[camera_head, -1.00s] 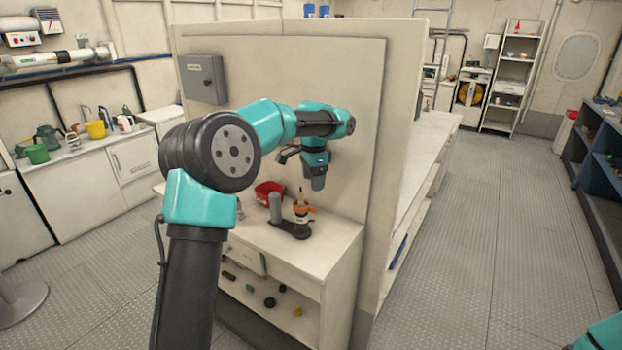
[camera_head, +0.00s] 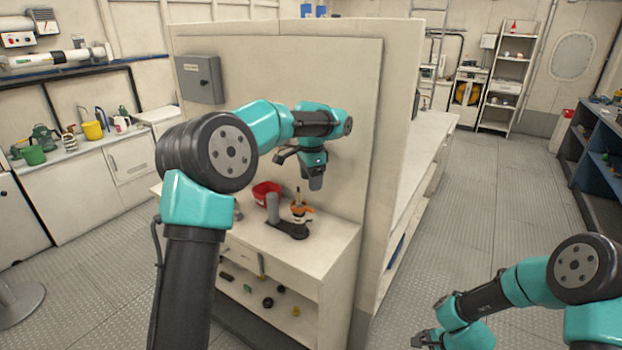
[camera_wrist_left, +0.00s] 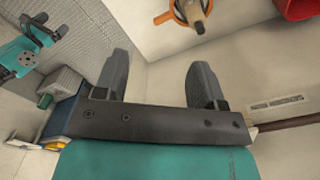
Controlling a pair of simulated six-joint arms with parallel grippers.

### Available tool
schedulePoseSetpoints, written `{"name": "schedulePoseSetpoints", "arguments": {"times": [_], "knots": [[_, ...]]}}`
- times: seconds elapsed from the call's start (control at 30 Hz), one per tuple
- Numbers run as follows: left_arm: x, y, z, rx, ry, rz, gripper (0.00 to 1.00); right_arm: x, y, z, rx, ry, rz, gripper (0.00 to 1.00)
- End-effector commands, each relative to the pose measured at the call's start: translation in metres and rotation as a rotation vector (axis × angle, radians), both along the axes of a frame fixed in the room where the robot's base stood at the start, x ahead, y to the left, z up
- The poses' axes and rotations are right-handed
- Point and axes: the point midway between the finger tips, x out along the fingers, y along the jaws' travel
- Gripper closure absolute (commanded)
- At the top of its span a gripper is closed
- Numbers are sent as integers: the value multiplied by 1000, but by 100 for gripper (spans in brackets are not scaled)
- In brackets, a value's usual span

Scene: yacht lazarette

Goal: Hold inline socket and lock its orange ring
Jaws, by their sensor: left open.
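The socket with its orange ring (camera_head: 301,209) stands upright on a dark base on the bench (camera_head: 325,249). In the left wrist view the orange ring (camera_wrist_left: 181,20) shows at the top edge, cut off by the frame, around a pale shaft. My left gripper (camera_head: 316,184) hangs above the bench, beyond and above the socket, apart from it. In the left wrist view my left gripper (camera_wrist_left: 160,80) is open, with nothing between its fingers. My right gripper (camera_head: 424,341) is low at the bottom edge, over the floor, far from the bench; its jaws are too small to read.
A grey post (camera_head: 273,207) stands beside the socket on the same base. A tall panel (camera_head: 345,180) backs the bench. Small parts lie on the shelf below. The floor (camera_head: 460,235) to the right is clear.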

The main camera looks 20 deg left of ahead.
Motion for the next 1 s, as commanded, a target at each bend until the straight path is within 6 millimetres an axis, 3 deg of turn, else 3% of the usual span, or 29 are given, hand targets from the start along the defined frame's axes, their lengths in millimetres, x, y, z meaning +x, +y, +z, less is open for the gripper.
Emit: {"name": "schedulePoseSetpoints", "arguments": {"times": [0.2,0.5,0.7,1.0], "knots": [[0,0,0,0,0,0,36,52,62,32,132,74,-183,10],[0,0,0,0,0,0,36,103,148,89,336,200,-363,10],[0,0,0,0,0,0,36,127,206,135,478,296,-440,10],[0,0,0,0,0,0,36,146,288,214,680,465,-493,10]]}}
